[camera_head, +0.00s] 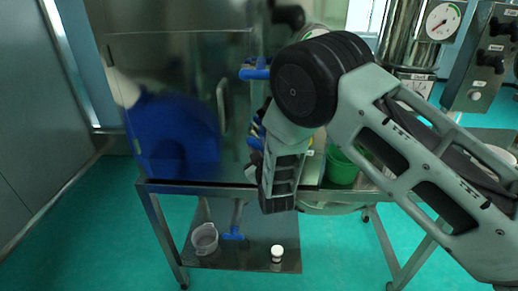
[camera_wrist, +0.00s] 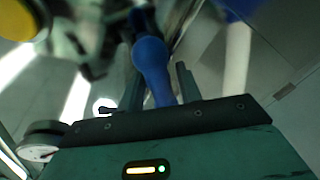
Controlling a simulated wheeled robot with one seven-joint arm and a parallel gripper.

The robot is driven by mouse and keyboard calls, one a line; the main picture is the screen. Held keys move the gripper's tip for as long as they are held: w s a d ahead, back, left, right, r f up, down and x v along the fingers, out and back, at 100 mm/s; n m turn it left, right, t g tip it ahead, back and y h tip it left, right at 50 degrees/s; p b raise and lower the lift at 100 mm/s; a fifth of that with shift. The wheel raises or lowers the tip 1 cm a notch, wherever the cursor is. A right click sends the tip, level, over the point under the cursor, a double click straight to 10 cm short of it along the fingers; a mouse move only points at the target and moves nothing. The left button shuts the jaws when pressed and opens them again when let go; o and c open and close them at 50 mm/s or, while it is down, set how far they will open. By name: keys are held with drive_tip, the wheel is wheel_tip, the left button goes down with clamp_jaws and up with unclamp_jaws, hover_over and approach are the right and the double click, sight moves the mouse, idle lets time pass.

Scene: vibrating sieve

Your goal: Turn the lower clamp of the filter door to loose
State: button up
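The filter door (camera_head: 170,75) is a steel panel on the left of the head view, with clamps at its right edge. The upper clamp has a blue handle (camera_head: 255,72) that sticks out to the left. The lower clamp's blue handle (camera_head: 255,142) is partly hidden by my arm. My gripper (camera_wrist: 160,85) is at the lower clamp. In the wrist view a blue handle (camera_wrist: 152,58) with a rounded end lies between my two dark fingers. A small gap shows on the right finger's side; contact on the left cannot be told.
A steel table (camera_head: 160,187) carries the machine. A green bucket (camera_head: 341,168) stands behind my arm. The lower shelf (camera_head: 255,262) holds a grey jug (camera_head: 205,238), a blue-handled tool (camera_head: 234,236) and a white-capped bottle (camera_head: 277,253). A gauge (camera_head: 442,21) is at upper right. Floor on the left is clear.

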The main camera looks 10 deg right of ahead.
clamp_jaws()
drive_tip(key=shift+f+b, duration=0.15)
drive_tip(key=shift+b, duration=0.4)
drive_tip(key=shift+f+m+b, duration=0.15)
drive_tip(key=shift+m+b, duration=0.45)
drive_tip(key=shift+b, duration=0.5)
drive_tip(key=m+t+b, duration=0.1)
drive_tip(key=m+b, duration=0.1)
drive_tip(key=b, duration=0.5)
drive_tip(key=shift+f+m, duration=0.15)
drive_tip(key=shift+m, duration=0.25)
drive_tip(key=m+b, duration=0.1)
drive_tip(key=b, duration=0.1)
drive_tip(key=m+b, duration=0.1)
drive_tip(key=b, duration=0.2)
drive_tip(key=m+h+b, duration=0.1)
drive_tip(key=b, duration=0.1)
drive_tip(key=shift+r+m+t, duration=0.25)
drive_tip(key=shift+m+t, duration=0.15)
drive_tip(key=shift+r+m+b, duration=0.1)
drive_tip(key=shift+m+b, duration=0.2)
drive_tip(key=shift+b, duration=0.25)
drive_tip(key=shift+r, duration=0.15)
